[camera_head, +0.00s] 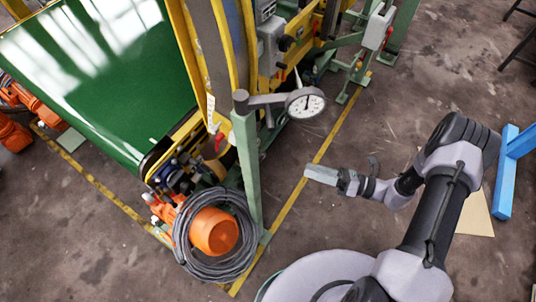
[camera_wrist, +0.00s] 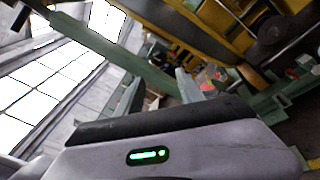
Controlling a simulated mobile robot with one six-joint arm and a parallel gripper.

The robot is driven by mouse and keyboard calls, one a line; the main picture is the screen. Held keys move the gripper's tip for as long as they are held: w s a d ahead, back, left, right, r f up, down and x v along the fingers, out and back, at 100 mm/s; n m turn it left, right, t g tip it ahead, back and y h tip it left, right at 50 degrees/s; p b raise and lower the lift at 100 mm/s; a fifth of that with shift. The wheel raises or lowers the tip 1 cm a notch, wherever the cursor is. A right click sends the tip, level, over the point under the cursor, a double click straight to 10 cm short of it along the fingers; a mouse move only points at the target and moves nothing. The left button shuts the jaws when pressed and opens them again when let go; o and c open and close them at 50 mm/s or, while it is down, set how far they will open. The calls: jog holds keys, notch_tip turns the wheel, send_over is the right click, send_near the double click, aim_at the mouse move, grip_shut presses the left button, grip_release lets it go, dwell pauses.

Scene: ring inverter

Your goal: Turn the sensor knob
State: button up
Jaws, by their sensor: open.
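A round dial gauge (camera_head: 305,103) with a white face sits at the end of a short grey arm on a green post (camera_head: 246,160). A grey box (camera_head: 272,45) with a small dark knob-like part (camera_head: 285,43) is on the machine behind. My gripper (camera_head: 308,172) is open, below the gauge and right of the post, apart from both.
A green conveyor belt (camera_head: 100,80) fills the upper left. A blue stand (camera_head: 508,172) is at the right. The floor between post and arm is clear.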

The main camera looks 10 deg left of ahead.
jog(key=w+a+b, duration=0.1)
jog(key=a, duration=1.3)
jog(key=shift+w+a+b, duration=0.2)
jog(key=shift+a+b, duration=0.2)
grip_shut()
